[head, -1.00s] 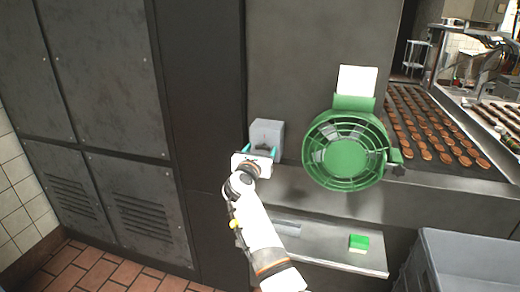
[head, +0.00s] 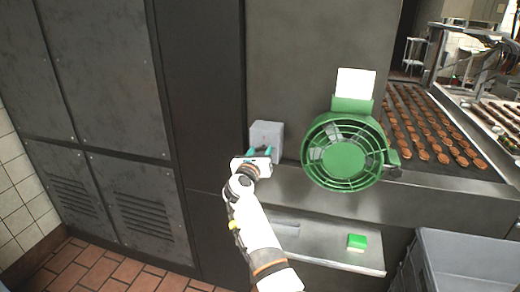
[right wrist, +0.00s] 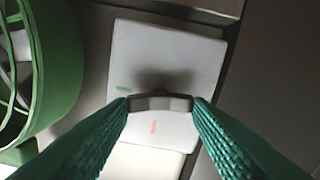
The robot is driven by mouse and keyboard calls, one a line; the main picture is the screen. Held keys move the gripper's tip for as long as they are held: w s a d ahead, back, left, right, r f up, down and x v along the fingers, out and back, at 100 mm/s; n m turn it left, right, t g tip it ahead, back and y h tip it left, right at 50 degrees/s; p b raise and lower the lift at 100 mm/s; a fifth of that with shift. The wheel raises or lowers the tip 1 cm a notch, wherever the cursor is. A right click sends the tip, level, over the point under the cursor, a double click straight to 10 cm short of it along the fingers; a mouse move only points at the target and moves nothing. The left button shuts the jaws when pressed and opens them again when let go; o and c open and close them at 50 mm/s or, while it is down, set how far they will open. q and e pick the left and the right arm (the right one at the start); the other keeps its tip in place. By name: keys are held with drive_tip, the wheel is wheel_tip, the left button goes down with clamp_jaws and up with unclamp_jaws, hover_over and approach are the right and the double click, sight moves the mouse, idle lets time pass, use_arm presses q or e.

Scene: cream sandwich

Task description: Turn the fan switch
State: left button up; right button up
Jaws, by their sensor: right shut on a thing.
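The fan switch is a grey box (head: 266,134) on the dark metal panel, just left of the green fan (head: 341,158). My right gripper (head: 262,151) is at the front of the box. In the right wrist view, its teal fingertips press on both ends of a dark knob bar (right wrist: 160,103) on the box's pale face (right wrist: 165,60). The bar lies across the picture. A green mark (right wrist: 124,90) and a red mark (right wrist: 154,127) show on the face. The fan also shows at the left of the wrist view (right wrist: 55,75). My left gripper is out of view.
A metal shelf (head: 320,252) below holds a green and white block (head: 357,242). A grey bin (head: 465,260) stands at the lower right. A conveyor (head: 425,125) with several rows of brown biscuits runs behind the fan. Dark cabinets (head: 105,70) fill the left.

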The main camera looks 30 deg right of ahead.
drive_tip(key=n+p, duration=0.3)
drive_tip(key=shift+r+n, duration=0.15)
drive_tip(key=shift+n, duration=0.15)
drive_tip(key=n+p, duration=0.4)
drive_tip(key=shift+w+a+n, duration=0.1)
drive_tip(key=shift+n, duration=0.2)
drive_tip(key=n+p, duration=0.3)
drive_tip(key=n, duration=0.1)
drive_tip(key=shift+f, duration=0.2)
drive_tip(key=shift+f+n+p, duration=0.15)
drive_tip(key=shift+n+p, duration=0.6)
drive_tip(key=shift+n, duration=0.95)
drive_tip(key=o, duration=1)
drive_tip(key=shift+f, duration=0.1)
